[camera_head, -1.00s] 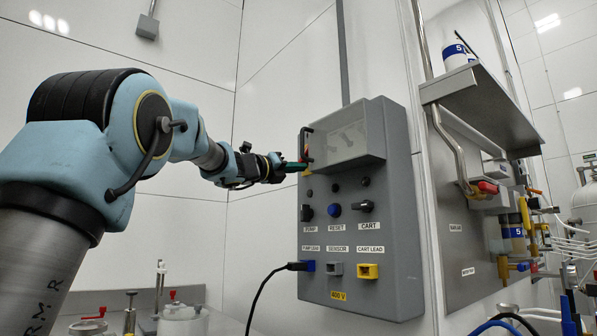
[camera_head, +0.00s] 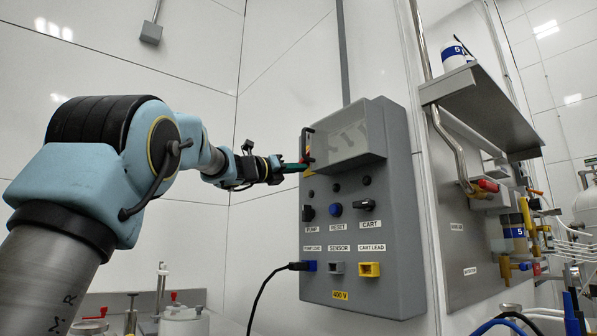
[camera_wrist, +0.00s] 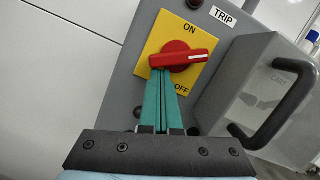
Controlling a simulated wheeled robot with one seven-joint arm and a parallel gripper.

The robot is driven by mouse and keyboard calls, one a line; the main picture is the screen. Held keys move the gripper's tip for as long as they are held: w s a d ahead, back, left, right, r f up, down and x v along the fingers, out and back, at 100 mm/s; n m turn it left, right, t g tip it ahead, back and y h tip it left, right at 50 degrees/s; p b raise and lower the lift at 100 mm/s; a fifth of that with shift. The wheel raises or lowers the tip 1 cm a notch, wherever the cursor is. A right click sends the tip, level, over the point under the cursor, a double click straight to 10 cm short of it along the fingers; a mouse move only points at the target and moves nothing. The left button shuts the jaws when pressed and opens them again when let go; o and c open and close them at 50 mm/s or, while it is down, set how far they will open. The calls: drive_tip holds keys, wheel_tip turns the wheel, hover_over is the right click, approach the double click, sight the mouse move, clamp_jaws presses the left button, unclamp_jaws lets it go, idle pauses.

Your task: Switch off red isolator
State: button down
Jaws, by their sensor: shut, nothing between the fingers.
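The red isolator (camera_wrist: 180,57) is a red rotary knob on a yellow plate (camera_wrist: 153,44) in the wrist view. ON is printed above the knob and OFF below it to the right. Its handle, with a white stripe, points to the right of the picture, between the two words. My gripper (camera_wrist: 162,76) has green fingers, shut together and empty. The fingertips are at the knob's lower left edge; I cannot tell whether they touch it. In the head view my gripper (camera_head: 304,166) is at the left side of the grey control box (camera_head: 375,270).
A TRIP label (camera_wrist: 223,17) is above the isolator. A black bar handle (camera_wrist: 285,105) sticks out to the right, close by. The box front has knobs, sockets and a plugged black cable (camera_head: 262,292). A steel shelf (camera_head: 485,105) is on the right.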

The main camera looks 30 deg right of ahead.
drive_tip(key=shift+w+a+r+m+g+h+b, duration=0.1)
drive_tip(key=shift+w+m+g+b, duration=0.15)
drive_tip(key=shift+m, duration=0.4)
drive_tip(key=shift+w+r+m+g+h+b, duration=0.15)
drive_tip(key=shift+m+b, duration=0.25)
drive_tip(key=shift+m, duration=0.3)
drive_tip(key=shift+w+a+m+g+h+b, duration=0.1)
drive_tip(key=shift+m+g+b, duration=0.15)
drive_tip(key=shift+m, duration=0.4)
